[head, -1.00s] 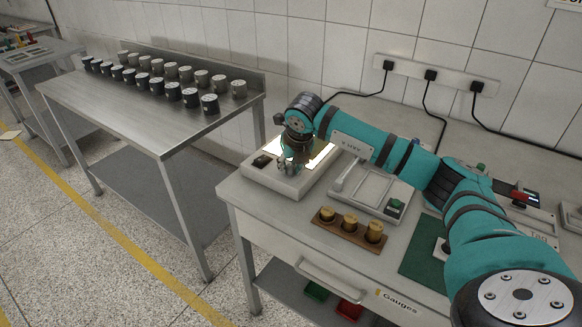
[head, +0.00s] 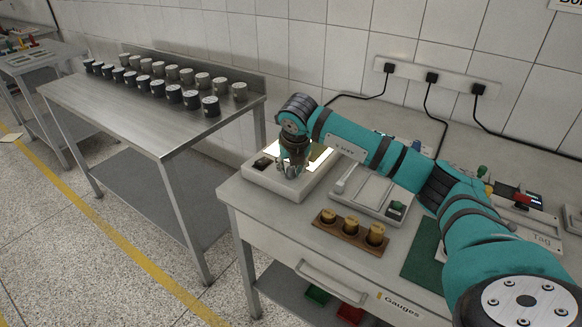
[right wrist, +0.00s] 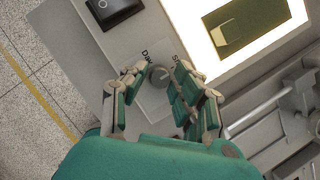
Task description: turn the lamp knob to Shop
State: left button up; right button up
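The lamp is a pale light box (head: 293,190) with a glowing panel, at the left end of the bench; it also shows in the right wrist view (right wrist: 180,40). Its small round grey knob (right wrist: 159,76) sits on the box's face beside the panel. Printed labels beside it are partly covered by my fingers, and I cannot read the knob's setting. My right gripper (right wrist: 160,84) has its fingers spread on both sides of the knob, with the knob between the tips. I cannot tell whether they touch it. In the head view the right gripper (head: 293,171) hides the knob. My left gripper is out of view.
A black rocker switch (right wrist: 115,8) is on the box near the fingers. A dark square (right wrist: 248,25) lies on the lit panel. A grey fixture (head: 368,192) stands just right of the box. A wooden block with brass gauges (head: 350,230) is in front. A steel table (head: 150,115) holds several cylinders.

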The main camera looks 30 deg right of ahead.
jog(key=shift+o, duration=1.3)
jog(key=v, duration=1.2)
